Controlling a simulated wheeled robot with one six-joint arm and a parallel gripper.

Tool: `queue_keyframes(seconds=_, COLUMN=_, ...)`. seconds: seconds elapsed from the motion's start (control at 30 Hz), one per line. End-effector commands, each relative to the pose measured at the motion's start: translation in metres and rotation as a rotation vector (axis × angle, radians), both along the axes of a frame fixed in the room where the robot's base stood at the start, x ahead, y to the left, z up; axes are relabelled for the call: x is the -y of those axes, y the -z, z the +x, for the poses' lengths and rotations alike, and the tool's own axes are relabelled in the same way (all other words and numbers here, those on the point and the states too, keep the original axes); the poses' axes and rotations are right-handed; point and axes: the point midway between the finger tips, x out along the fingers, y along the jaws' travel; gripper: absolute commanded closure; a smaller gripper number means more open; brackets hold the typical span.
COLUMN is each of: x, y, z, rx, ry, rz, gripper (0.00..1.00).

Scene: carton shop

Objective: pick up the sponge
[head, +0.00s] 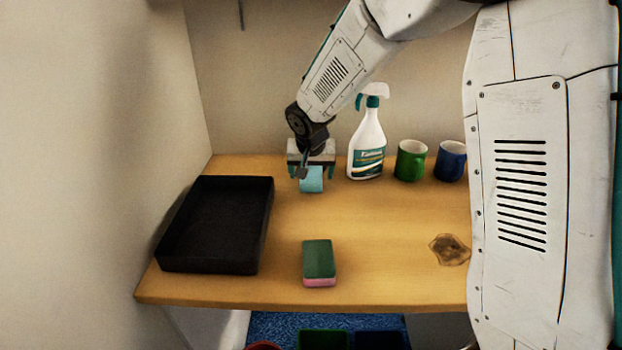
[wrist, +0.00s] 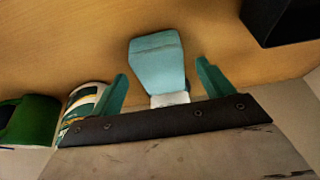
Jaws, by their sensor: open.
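A sponge with a green top and a pink lower layer (head: 319,262) lies on the wooden table near its front edge. It does not show in the wrist view. My gripper (head: 311,172) is at the back of the table, well behind this sponge, pointing down. It is open, and its teal fingers (wrist: 161,78) also show in the wrist view. A light-blue block (head: 312,182) is at the gripper; in the wrist view the block (wrist: 157,62) appears between and beyond the fingers, with gaps on both sides. A pale part shows at its near end.
A black tray (head: 166,264) stands on the left of the table (head: 380,275). A spray bottle (head: 367,145) stands just right of the gripper, then a green mug (head: 410,162) and a blue mug (head: 450,162). A dark stain (head: 449,249) marks the right side.

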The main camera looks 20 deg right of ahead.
Motion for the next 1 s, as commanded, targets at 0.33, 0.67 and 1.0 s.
queue_keyframes(seconds=0.33, x=0.002, y=0.0148, z=0.0063, rx=0.001, ry=0.0, rz=0.0, gripper=0.2)
queue_keyframes(seconds=0.67, x=0.0017, y=0.0146, z=0.0061, rx=0.001, ry=0.0, rz=0.0, gripper=0.71)
queue_keyframes(seconds=1.0, x=0.0002, y=0.0099, z=0.0024, rx=0.002, ry=-0.001, rz=-0.001, gripper=0.71)
